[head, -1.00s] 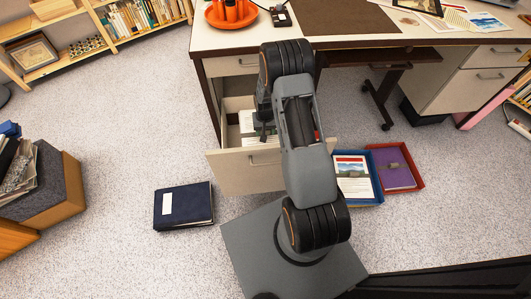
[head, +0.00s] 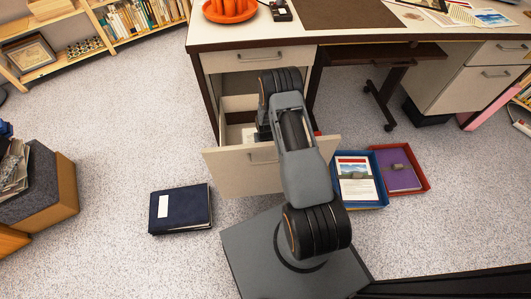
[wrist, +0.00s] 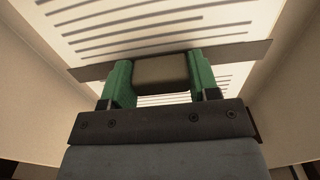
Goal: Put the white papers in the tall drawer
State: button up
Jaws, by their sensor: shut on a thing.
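The tall drawer (head: 245,168) under the left side of the desk is pulled open. The white papers (head: 248,134) show partly inside it, mostly hidden by my arm. In the wrist view, the white papers (wrist: 160,22) have dark printed lines and a brown band across them. My gripper (wrist: 160,72) has its green fingers shut on the grey-brown block at the middle of the band. Pale drawer walls (wrist: 35,75) rise on both sides. In the head view, my arm hides the gripper's fingertips. I cannot tell whether the papers touch the drawer bottom.
A shallow closed drawer (head: 258,58) is above the open one. A dark blue binder (head: 180,209) lies on the floor to the left. A blue tray (head: 377,202) with a picture sheet and a red tray (head: 424,181) with a purple book lie to the right.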

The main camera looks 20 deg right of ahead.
jog(key=shift+f+b, duration=0.45)
jog(key=shift+f, duration=1)
jog(key=shift+f, duration=0.15)
jog(key=shift+f, duration=0.1)
jog(key=o, duration=1.3)
